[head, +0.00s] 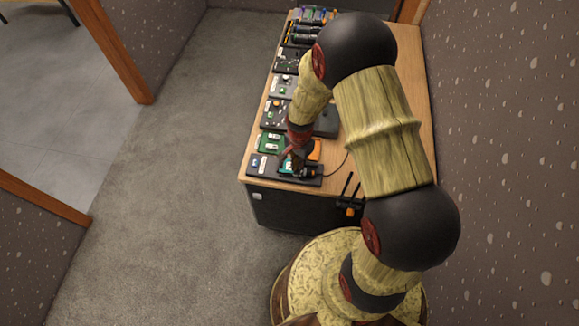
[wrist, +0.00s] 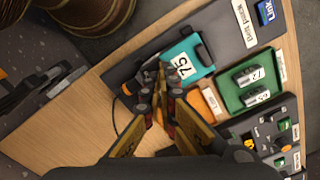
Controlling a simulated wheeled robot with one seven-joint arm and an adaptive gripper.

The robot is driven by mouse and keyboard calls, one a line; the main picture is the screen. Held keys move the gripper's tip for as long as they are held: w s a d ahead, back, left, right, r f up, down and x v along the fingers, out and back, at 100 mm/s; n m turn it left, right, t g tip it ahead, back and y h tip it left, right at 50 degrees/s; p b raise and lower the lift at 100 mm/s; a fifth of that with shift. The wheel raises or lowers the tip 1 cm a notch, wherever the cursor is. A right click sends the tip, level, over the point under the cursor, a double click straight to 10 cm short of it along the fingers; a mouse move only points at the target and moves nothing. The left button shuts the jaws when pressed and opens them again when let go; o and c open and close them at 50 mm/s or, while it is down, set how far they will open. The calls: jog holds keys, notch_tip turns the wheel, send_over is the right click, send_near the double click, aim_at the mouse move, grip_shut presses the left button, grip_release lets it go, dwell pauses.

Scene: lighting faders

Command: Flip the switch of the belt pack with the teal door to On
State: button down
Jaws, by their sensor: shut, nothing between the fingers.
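The belt pack's teal door (wrist: 180,60) carries a white label and lies on a dark board (wrist: 130,62) lettered "Belt pack" in the wrist view. In the head view the teal door (head: 286,167) shows at the near end of the table, partly behind my gripper. My gripper (wrist: 160,74) is shut and empty, its fingertips at the left edge of the teal door; I cannot tell whether they touch. It also shows from above in the head view (head: 293,163). The switch is not clearly visible; the fingers cover that area.
An orange block (wrist: 207,104) and a green panel (wrist: 248,78) with two labelled pieces lie beside the teal door. A blue "Link" tag (wrist: 265,12) is on the dark board. More panels line the wooden table (head: 412,100). A cable crosses the bare wood.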

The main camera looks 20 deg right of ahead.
jog(key=shift+f, duration=0.1)
jog(key=shift+r+p, duration=2.35)
jog(key=shift+r, duration=1.2)
jog(key=shift+f, duration=0.1)
